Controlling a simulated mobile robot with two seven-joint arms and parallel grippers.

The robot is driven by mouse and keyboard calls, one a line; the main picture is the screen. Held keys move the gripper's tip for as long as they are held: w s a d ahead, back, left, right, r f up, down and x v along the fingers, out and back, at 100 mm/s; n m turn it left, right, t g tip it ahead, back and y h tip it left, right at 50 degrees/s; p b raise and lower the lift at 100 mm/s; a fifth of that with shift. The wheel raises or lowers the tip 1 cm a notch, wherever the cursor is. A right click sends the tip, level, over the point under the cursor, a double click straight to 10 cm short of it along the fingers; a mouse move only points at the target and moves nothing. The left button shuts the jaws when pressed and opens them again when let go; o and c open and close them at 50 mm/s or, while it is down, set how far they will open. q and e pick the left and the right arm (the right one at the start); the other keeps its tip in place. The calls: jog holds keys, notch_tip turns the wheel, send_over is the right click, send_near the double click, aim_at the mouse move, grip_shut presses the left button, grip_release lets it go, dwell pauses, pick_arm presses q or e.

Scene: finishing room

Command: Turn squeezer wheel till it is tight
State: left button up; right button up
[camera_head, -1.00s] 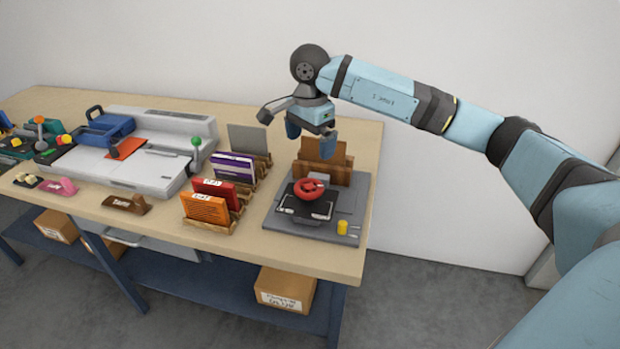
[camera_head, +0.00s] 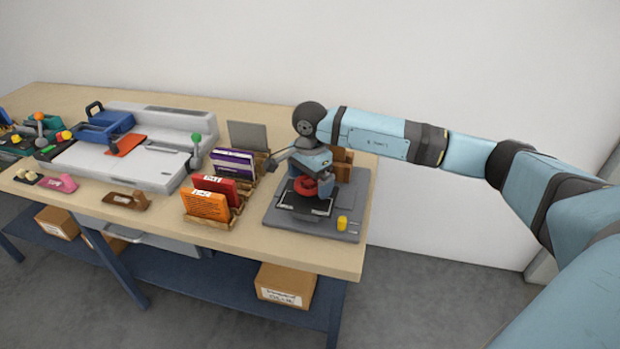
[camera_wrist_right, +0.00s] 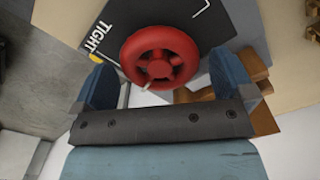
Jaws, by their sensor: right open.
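The red squeezer wheel (camera_head: 306,186) sits on top of the dark grey squeezer (camera_head: 283,219) at the right end of the table. In the right wrist view the round spoked wheel (camera_wrist_right: 160,57) lies just beyond and between the two blue fingers. The word TIGHT is printed on the dark plate (camera_wrist_right: 95,38) beside it. My right gripper (camera_head: 308,200) is open and points down over the wheel, with its fingers at either side. In the right wrist view the gripper (camera_wrist_right: 167,85) holds nothing. Whether the fingers touch the rim cannot be told. My left gripper is out of view.
Racks with orange, red and purple cards (camera_head: 207,205) stand close left of the squeezer. A large white machine (camera_head: 120,165) fills the table's middle left.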

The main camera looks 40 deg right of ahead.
jog(key=c, duration=0.9)
jog(key=shift+o, duration=0.2)
jog(key=shift+m+b, duration=0.3)
jog(key=shift+m, duration=1)
jog(key=o, duration=0.9)
jog(key=shift+c, duration=0.2)
jog(key=shift+r, duration=0.1)
